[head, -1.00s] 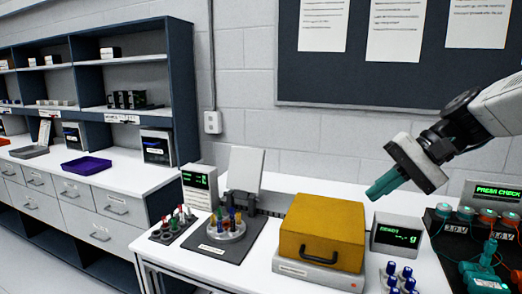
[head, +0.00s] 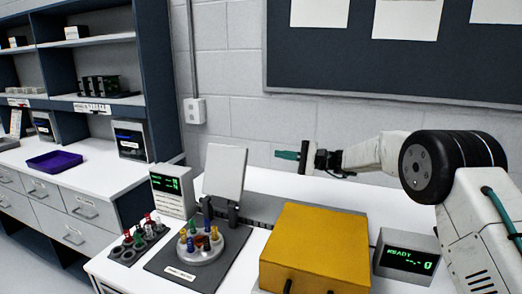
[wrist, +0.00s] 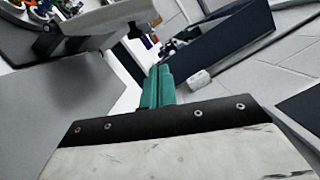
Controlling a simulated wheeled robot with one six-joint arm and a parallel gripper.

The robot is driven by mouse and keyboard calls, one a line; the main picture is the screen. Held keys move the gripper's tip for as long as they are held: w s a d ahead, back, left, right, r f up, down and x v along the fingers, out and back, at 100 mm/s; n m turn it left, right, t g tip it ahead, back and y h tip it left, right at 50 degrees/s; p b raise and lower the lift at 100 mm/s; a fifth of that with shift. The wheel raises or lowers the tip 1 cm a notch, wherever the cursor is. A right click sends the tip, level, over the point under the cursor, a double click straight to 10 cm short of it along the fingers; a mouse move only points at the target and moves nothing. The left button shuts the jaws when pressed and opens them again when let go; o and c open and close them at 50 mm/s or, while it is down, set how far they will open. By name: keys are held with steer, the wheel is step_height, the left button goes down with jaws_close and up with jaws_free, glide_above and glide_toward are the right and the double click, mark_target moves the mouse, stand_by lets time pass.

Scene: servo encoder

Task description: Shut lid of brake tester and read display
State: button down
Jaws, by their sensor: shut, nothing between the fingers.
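A station with a round grey disc (head: 201,246) holding several coloured pegs has a pale flat lid (head: 224,171) standing raised on a dark hinge behind it. A white display unit (head: 172,190) with green text, too small to read, stands at its left. A yellow box-shaped cover (head: 316,244) sits lowered to the right, beside a display (head: 406,258) reading "READY". I cannot tell from the labels which is the brake tester. My gripper (head: 287,154) is shut and empty, pointing left, above and right of the raised lid and apart from it. Its teal fingers (wrist: 158,84) are together in the wrist view.
A small rack of coloured pegs (head: 139,241) stands left of the disc station. A purple tray (head: 53,160) lies on the side bench below dark shelves. A wall with a notice board is behind the table. Air around my gripper is clear.

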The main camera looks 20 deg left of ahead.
steer(key=s+a+r, duration=0.2)
steer(key=s+a, duration=0.3)
steer(key=a, duration=0.5)
steer(key=shift+s+r, duration=0.2)
steer(key=shift+s, duration=0.05)
steer(key=shift+s+a, duration=0.1)
steer(key=shift+a, duration=0.1)
